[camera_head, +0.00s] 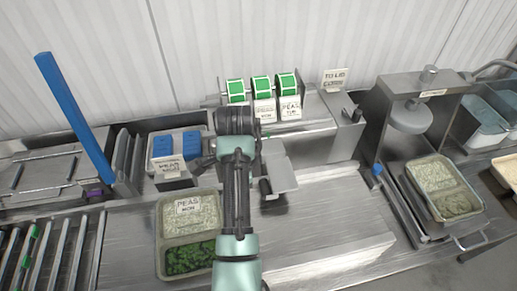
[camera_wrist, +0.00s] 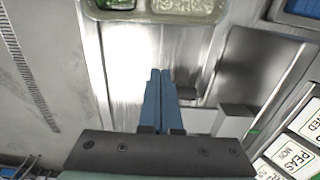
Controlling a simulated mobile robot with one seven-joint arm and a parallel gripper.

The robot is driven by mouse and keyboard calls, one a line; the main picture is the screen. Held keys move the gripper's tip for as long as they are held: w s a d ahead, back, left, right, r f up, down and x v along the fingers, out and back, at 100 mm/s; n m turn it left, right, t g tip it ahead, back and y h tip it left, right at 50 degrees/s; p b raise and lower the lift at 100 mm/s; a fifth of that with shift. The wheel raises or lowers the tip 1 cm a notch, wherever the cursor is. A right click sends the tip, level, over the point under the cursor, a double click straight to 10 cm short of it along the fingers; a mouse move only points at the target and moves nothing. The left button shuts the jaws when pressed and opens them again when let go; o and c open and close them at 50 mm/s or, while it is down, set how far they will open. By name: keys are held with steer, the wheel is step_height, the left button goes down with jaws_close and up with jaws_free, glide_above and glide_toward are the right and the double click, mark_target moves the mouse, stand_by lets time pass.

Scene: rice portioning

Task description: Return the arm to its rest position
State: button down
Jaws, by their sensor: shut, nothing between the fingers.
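My arm stands in the middle of the head view, its wrist raised over the steel worktop. My gripper (camera_wrist: 160,72) shows in the wrist view, its two blue fingers shut together with nothing between them. In the head view I cannot make out the fingertips. The fingers are apart from the two-part tray (camera_head: 162,255), which is left of my arm and holds pale rice and green peas. A label reading PEAS MON lies in its rice part. The tray's edge also shows at the top of the wrist view (camera_wrist: 160,17).
A label dispenser (camera_head: 315,122) with green rolls stands behind the arm. A second tray (camera_head: 480,215) sits under a steel machine (camera_head: 385,110) at right. A blue upright bar (camera_head: 75,115) and rollers (camera_head: 50,255) are at left. The worktop (camera_head: 330,220) right of the arm is clear.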

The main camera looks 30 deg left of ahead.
steer(key=shift+r, duration=0.15)
steer(key=w+d+r+n+t+y+b, duration=0.25)
steer(key=w+r+t, duration=0.45)
steer(key=w+r, duration=0.4)
steer(key=w+d+r+n+t+b, duration=0.25)
steer(key=r+t, duration=0.35)
steer(key=r, duration=0.6)
steer(key=s+d+r+n+t, duration=0.15)
steer(key=d+r+t, duration=0.4)
steer(key=r, duration=0.55)
steer(key=s+d+r+n+t+h+b, duration=0.1)
steer(key=s+d+r+t, duration=0.3)
steer(key=s+r, duration=0.4)
steer(key=s+d+r+n+t+h+b, duration=0.1)
steer(key=s+d+r+n+t, duration=0.2)
steer(key=s+d+r+t, duration=0.2)
steer(key=s+r, duration=0.3)
steer(key=r, duration=0.1)
steer(key=shift+s+d+r, duration=0.15)
steer(key=shift+s+d, duration=0.15)
steer(key=shift+s, duration=0.1)
